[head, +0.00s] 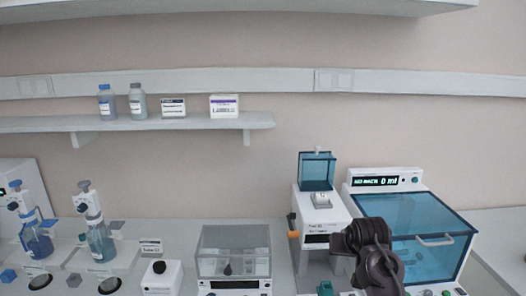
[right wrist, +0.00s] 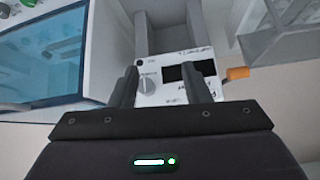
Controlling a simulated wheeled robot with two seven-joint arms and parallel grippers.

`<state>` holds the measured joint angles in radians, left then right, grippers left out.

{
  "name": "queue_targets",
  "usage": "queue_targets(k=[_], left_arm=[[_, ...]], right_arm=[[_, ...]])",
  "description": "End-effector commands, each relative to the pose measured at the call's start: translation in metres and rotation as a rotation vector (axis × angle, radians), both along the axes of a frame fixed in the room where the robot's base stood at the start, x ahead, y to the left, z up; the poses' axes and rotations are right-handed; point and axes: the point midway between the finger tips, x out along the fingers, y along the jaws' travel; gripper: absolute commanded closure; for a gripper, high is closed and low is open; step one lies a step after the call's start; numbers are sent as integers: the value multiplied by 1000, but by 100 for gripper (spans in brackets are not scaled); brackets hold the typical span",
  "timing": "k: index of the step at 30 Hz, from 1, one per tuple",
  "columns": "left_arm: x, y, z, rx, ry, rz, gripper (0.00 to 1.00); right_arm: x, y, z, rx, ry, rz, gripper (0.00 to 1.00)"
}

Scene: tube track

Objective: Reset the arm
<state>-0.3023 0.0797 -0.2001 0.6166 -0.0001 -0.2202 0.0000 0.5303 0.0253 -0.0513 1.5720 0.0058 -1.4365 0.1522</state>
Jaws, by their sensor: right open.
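My right gripper (right wrist: 168,88) is open in the right wrist view, with its two dark fingers apart and nothing between them. Beyond the fingers is the white front panel of a machine (right wrist: 150,88) with a knob, a dark display and an orange part at its side. In the head view my right arm's dark end (head: 368,258) stands in front of the same white machine (head: 322,226), covering part of its lower right. Its fingertips are hidden there. My left gripper is not in view.
A device with a blue clear lid (head: 415,230) stands right of the white machine. A clear-lidded box (head: 233,250) and bottles with dispensers (head: 100,240) stand to the left. A shelf (head: 190,123) with bottles and boxes runs above. Counter is bare at far right.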

Motion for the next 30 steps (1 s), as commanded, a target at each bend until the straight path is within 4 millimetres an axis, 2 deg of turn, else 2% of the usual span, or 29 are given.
queue_targets(k=[1, 5, 6, 9, 12, 18, 24, 30], left_arm=[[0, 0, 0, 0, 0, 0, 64], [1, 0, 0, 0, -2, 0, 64], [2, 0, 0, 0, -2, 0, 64], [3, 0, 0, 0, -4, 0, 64], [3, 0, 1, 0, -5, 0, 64], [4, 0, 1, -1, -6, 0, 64], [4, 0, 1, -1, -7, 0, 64], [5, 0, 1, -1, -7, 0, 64]], right_arm=[[-26, 0, -26, -15, 33, 14, 57], [-92, 2, -71, -48, 102, 55, 57], [-113, 3, -82, -56, 124, 69, 57], [-167, 6, -104, -75, 177, 109, 57], [-213, 10, -115, -86, 219, 142, 57], [-274, 15, -121, -95, 277, 191, 57], [-316, 20, -119, -96, 317, 227, 57], [-350, 23, -114, -95, 351, 256, 57]])
